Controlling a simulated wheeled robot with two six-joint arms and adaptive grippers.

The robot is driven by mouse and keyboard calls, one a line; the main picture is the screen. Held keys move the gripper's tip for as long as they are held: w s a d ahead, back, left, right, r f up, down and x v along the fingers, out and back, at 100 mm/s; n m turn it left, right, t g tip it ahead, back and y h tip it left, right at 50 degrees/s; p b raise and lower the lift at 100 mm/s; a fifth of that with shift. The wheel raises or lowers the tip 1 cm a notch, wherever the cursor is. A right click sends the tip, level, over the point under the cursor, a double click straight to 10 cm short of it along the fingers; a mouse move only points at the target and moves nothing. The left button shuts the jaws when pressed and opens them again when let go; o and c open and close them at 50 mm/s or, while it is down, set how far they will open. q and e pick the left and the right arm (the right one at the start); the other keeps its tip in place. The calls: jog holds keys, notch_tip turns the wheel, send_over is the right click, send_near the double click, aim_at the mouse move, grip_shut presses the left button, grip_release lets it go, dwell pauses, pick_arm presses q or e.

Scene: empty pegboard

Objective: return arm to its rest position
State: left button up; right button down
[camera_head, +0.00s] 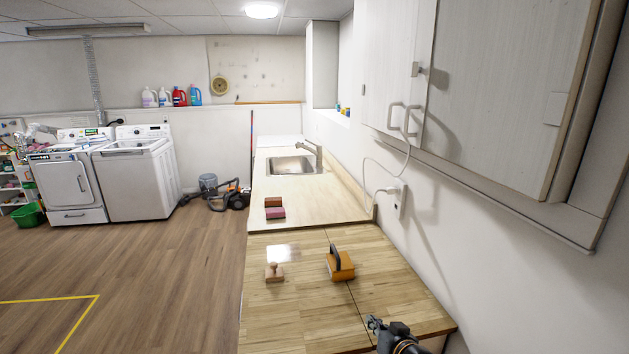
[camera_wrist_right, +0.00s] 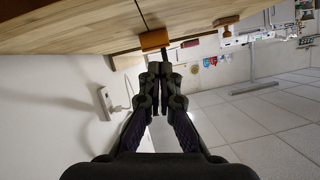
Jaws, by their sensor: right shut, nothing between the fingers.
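My right gripper (camera_head: 374,322) is at the bottom of the head view, over the near right part of the wooden counter (camera_head: 300,318). In the right wrist view its fingers (camera_wrist_right: 160,72) are together with nothing between them. It is apart from the orange block with a black handle (camera_head: 343,270), which sits farther back on the counter. That block also shows in the right wrist view (camera_wrist_right: 154,40), past the fingertips. My left gripper is not in view.
A small wooden knobbed block (camera_head: 274,274) and brown and pink blocks (camera_head: 275,212) lie on the counter's left side. A sink (camera_head: 291,165) is farther back. A white wall with an outlet (camera_head: 400,198) and overhead cabinets (camera_head: 490,85) closes the right side. Open floor lies left.

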jog(key=s+d+f+g+h, duration=0.2)
jog(key=s+d+f+g, duration=0.1)
jog(key=s, duration=0.7)
jog(key=s+d+f+g+h, duration=0.1)
jog(key=s+d+f+g, duration=0.15)
jog(key=s, duration=0.85)
jog(key=s+d+f+g+h, duration=0.2)
jog(key=s+d+g, duration=0.15)
jog(key=s, duration=0.65)
notch_tip(320, 180, down, 27)
jog(key=s+d+g, duration=0.2)
jog(key=s, duration=0.1)
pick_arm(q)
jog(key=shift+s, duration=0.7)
pick_arm(e)
jog(key=s+d+f, duration=0.1)
jog(key=s+f, duration=1.4)
jog(key=s, duration=0.2)
jog(key=shift+s+d+g+y, duration=0.15)
jog(key=shift+s+g+y, duration=0.15)
jog(key=shift+s, duration=0.05)
